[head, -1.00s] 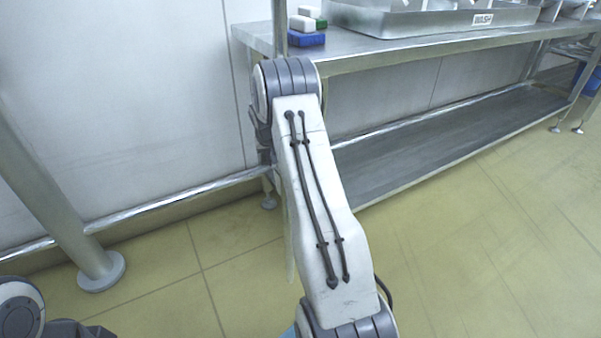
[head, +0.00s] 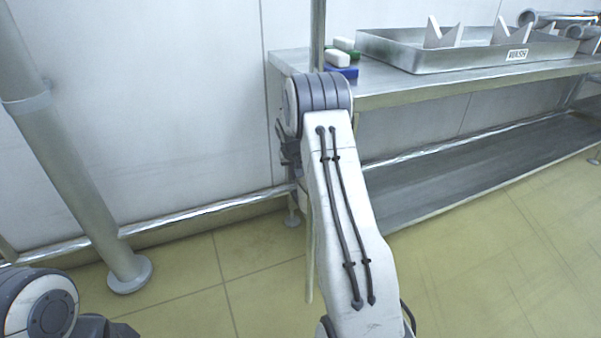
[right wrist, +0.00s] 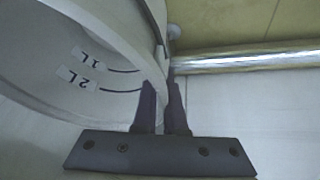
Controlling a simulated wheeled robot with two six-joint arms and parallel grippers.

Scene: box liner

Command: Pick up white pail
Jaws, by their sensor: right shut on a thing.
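The white pail (right wrist: 105,62) fills the left of the right wrist view, close up. Its inner wall shows "1L" and "2L" marks with dark lines, and they appear upside down. My right gripper (right wrist: 162,92) is shut on the pail's rim, one finger on the inner side and one on the outer. In the head view my right arm hides most or all of the pail. My left gripper is out of sight; only part of my left arm shows at the lower left.
A steel table (head: 400,88) with a lower shelf (head: 450,165) stands at the right. It bears a labelled metal tray (head: 420,62) and small green-white and blue blocks (head: 345,72). A metal post (head: 75,180) and wall rail (head: 200,210) are at left. Tiled floor is open at lower right.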

